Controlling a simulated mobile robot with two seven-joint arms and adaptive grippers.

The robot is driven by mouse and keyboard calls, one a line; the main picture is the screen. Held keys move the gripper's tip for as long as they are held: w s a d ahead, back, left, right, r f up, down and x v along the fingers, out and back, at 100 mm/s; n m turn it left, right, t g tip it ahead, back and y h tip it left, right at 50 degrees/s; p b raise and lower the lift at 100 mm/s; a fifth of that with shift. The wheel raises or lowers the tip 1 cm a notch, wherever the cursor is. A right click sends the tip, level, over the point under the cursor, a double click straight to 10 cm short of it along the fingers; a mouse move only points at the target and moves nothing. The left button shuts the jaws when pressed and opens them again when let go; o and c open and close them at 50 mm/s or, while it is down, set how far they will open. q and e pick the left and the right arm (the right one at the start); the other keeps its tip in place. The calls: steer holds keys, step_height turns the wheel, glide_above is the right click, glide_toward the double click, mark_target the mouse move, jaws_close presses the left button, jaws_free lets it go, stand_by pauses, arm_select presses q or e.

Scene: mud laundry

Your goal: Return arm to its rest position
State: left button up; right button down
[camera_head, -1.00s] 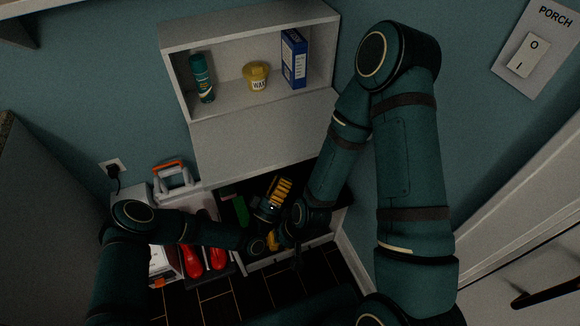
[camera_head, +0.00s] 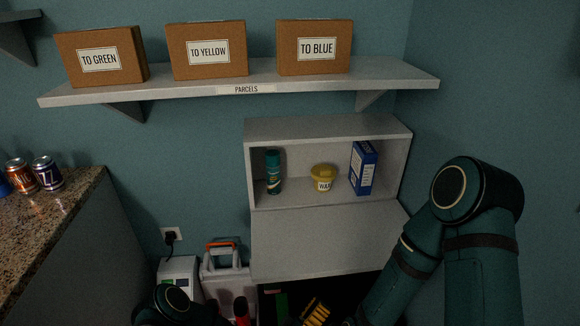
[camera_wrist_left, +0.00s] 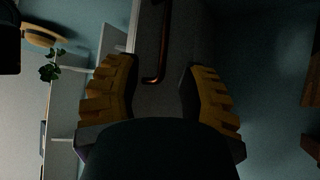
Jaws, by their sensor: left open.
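A dark surface with a copper-coloured bar handle (camera_wrist_left: 157,45) lies beyond the fingers. My left arm (camera_head: 172,304) enters low at the left.
The white cabinet (camera_head: 330,242) holds a teal can (camera_head: 273,173), yellow tub (camera_head: 323,177) and blue box (camera_head: 362,168). Above, a parcel shelf (camera_head: 400,77) carries three cartons. A granite counter (camera_head: 40,220) with cans stands left. A grey caddy (camera_head: 222,272) is below.

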arm_select(q)
steer(key=a+f+m+g+y, duration=0.2)
steer(key=a+f+g+y, duration=0.2)
steer(key=a+g+y, duration=0.35)
steer(key=s+a+r+n+g+y, duration=0.2)
steer(key=s+a+g+y, duration=0.3)
steer(key=s+a, duration=0.8)
steer(key=shift+a+r+y, duration=0.25)
steer(key=shift+a+y, duration=0.7)
steer(key=shift+y, duration=0.1)
